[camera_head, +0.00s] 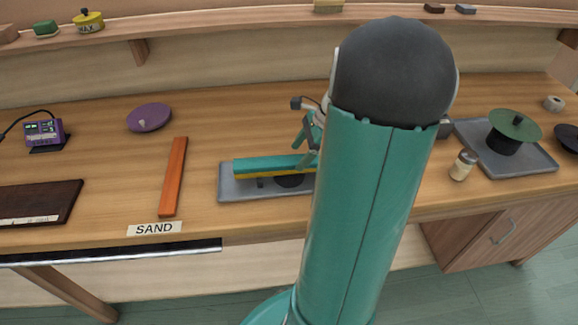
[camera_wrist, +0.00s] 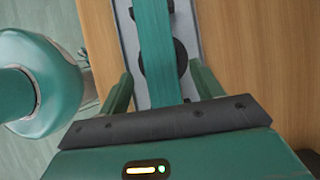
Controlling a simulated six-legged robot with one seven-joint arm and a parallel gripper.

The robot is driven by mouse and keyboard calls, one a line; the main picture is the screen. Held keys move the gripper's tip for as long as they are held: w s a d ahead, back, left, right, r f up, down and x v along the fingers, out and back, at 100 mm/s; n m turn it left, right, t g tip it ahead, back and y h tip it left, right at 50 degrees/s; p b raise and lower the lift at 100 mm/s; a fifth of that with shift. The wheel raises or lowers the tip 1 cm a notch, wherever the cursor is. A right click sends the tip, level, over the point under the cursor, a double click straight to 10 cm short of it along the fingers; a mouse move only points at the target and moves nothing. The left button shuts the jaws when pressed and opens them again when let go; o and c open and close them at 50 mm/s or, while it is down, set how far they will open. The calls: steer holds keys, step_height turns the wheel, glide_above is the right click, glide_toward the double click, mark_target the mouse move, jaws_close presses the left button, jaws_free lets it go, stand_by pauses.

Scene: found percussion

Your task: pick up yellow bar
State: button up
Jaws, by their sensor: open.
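The yellow bar (camera_head: 268,174) shows as a thin yellow strip along the lower front side of a teal bar (camera_head: 262,163) on a grey tray (camera_head: 228,191). I cannot tell whether they are separate pieces. Its right end is hidden behind my arm. My gripper (camera_head: 308,148) is over the right part of the bar. In the wrist view, my gripper (camera_wrist: 162,88) is open, with one finger on each side of the teal bar (camera_wrist: 155,45) and a gap on both sides. No yellow shows there. Dark round pads lie under the bar.
An orange-red bar (camera_head: 174,178) lies left of the tray, near a SAND label (camera_head: 155,228). A purple disc (camera_head: 149,117) lies behind. On the right are a small jar (camera_head: 463,165) and a tray (camera_head: 540,162) with a green lid (camera_head: 514,125). The table between the orange-red bar and grey tray is clear.

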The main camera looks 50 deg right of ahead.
mark_target(294, 159)
steer(key=x, duration=0.3)
steer(key=shift+w+a+f, duration=0.1)
steer(key=shift+w+f, duration=0.05)
steer(key=shift+f, duration=0.15)
steer(key=shift+c, duration=0.3)
steer(key=c, duration=1.1)
steer(key=shift+r, duration=0.1)
